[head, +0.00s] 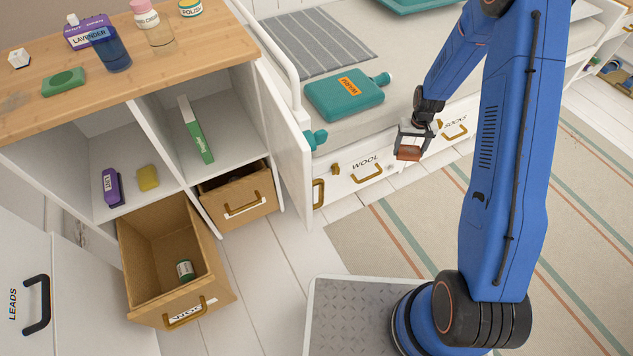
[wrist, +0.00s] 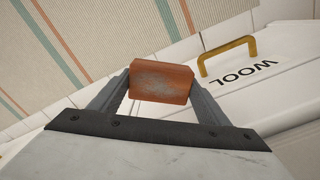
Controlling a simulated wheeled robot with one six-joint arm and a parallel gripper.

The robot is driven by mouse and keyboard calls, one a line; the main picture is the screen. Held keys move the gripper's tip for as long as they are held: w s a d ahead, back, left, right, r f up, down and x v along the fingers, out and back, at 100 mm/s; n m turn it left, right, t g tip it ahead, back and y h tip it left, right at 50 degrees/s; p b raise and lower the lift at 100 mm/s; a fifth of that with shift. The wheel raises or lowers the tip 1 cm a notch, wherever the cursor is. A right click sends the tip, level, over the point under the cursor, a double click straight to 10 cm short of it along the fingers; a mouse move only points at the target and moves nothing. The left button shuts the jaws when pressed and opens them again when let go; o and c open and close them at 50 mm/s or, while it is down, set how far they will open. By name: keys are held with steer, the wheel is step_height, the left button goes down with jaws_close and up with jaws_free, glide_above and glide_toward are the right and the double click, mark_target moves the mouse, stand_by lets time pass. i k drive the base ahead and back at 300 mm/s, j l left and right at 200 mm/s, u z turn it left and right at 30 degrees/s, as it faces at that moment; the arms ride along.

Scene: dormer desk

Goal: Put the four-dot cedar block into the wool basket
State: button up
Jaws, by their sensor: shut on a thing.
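My gripper (head: 409,147) is shut on a reddish-brown block (wrist: 160,82), held in the air in front of the white bed base. The block also shows in the head view (head: 408,154). Its visible face has a greyish worn patch; I cannot make out any dots. The word WOOL is on a white drawer front (head: 352,172) with a brass handle, which looks shut. It lies left of my gripper in the head view and at the upper right in the wrist view (wrist: 262,88). No separate basket marked wool is seen.
An open cabinet door (head: 285,140) stands left of the WOOL drawer. A pulled-out brown box (head: 215,255) holds a small tin (head: 185,269). A teal hot-water bottle (head: 345,95) lies on the bed. The striped rug (head: 400,235) below my gripper is clear.

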mark_target(202, 259)
steer(key=k+l+u, duration=0.4)
steer(key=k+u, duration=0.4)
steer(key=k, duration=0.2)
steer(key=k+j+u, duration=0.15)
steer(key=k+u, duration=0.25)
steer(key=i+l+u, duration=0.35)
steer(key=l, duration=0.2)
steer(key=i+l+u, duration=0.15)
steer(key=l, duration=0.2)
steer(key=i+j, duration=0.7)
steer(key=i, duration=0.2)
